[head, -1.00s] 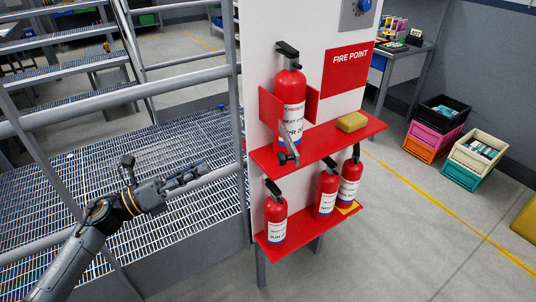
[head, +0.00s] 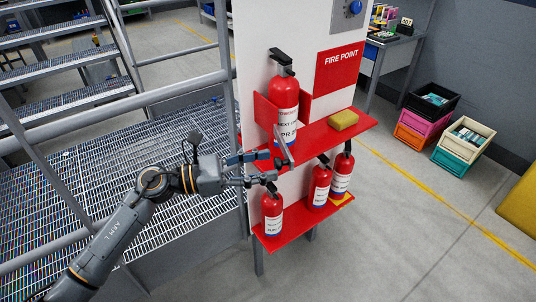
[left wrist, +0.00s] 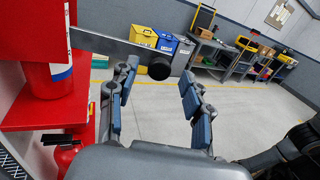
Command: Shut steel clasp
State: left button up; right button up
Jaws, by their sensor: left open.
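The steel clasp (head: 284,146) is a flat bar with a black knob. It slants out in front of the red bracket (head: 266,112) that holds a large fire extinguisher (head: 285,88), so it stands open. In the left wrist view the clasp (left wrist: 115,46) reaches in from the left, and its black knob (left wrist: 159,68) appears between my fingertips. My left gripper (head: 267,167) is open and empty, close to the knob at the red shelf's left front edge; contact cannot be told. Its two fingers also show in the left wrist view (left wrist: 160,78). My right gripper is not in view.
The upper red shelf (head: 325,140) carries a yellow sponge-like block (head: 344,120). Below, a lower red shelf (head: 290,232) holds smaller extinguishers (head: 272,212), close under my left gripper. A grey railing (head: 120,112) and grating are at left.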

pick_arm(q)
jog(key=shift+x, duration=0.8)
grip_shut()
jog(key=shift+d, duration=0.1)
